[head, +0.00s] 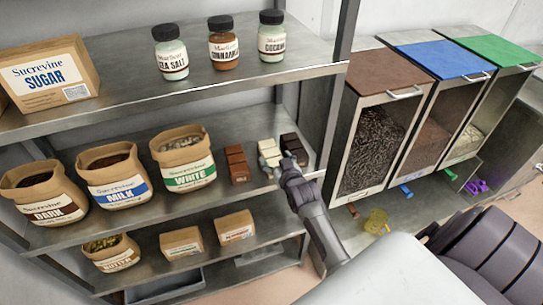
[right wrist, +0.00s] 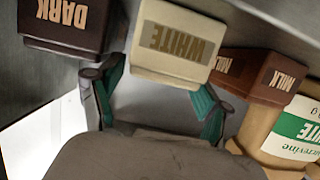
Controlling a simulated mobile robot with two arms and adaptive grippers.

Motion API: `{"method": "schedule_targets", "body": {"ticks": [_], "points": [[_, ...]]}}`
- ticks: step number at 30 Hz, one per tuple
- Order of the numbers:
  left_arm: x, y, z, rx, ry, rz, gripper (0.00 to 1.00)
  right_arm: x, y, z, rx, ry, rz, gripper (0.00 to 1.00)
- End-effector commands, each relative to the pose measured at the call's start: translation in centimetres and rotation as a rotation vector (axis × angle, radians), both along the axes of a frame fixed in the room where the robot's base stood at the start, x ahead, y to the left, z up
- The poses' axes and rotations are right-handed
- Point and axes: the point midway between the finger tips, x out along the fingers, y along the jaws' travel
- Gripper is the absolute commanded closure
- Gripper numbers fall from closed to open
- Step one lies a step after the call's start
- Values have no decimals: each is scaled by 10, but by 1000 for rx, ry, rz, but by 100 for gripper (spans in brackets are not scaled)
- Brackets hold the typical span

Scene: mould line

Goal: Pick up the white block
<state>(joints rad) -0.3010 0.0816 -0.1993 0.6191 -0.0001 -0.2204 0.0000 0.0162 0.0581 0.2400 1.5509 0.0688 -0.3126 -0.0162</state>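The white block (head: 268,152) stands on the middle shelf between a brown milk block (head: 236,164) and a dark block (head: 293,146). In the right wrist view the white block (right wrist: 178,42) shows its "WHITE" label upside down. My right gripper (head: 284,170) is at the shelf's front edge, close to the white and dark blocks. In the right wrist view the right gripper (right wrist: 155,85) is open, with its green-sided fingers apart at the near end of the white block. I cannot tell if they touch it. My left gripper is not in view.
In the right wrist view the dark block (right wrist: 68,20) and milk block (right wrist: 258,72) flank the white one closely. The white sack (head: 184,160) stands left of the blocks. The upper shelf (head: 200,90) overhangs them. Clear-fronted bins (head: 372,150) stand to the right.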

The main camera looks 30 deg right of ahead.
Motion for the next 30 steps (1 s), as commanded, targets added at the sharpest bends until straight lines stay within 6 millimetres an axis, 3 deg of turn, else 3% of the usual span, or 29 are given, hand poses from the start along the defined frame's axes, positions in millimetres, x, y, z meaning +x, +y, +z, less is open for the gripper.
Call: {"method": "schedule_targets", "body": {"ticks": [5, 13, 27, 30], "points": [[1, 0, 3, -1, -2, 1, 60, 18, -5, -4, 0, -2, 0, 22], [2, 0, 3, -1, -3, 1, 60, 20, -5, -6, -1, -2, -1, 22], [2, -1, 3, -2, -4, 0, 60, 19, -5, -6, -2, 0, 0, 100], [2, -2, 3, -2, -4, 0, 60, 20, -5, -3, -4, -6, 0, 100]]}}
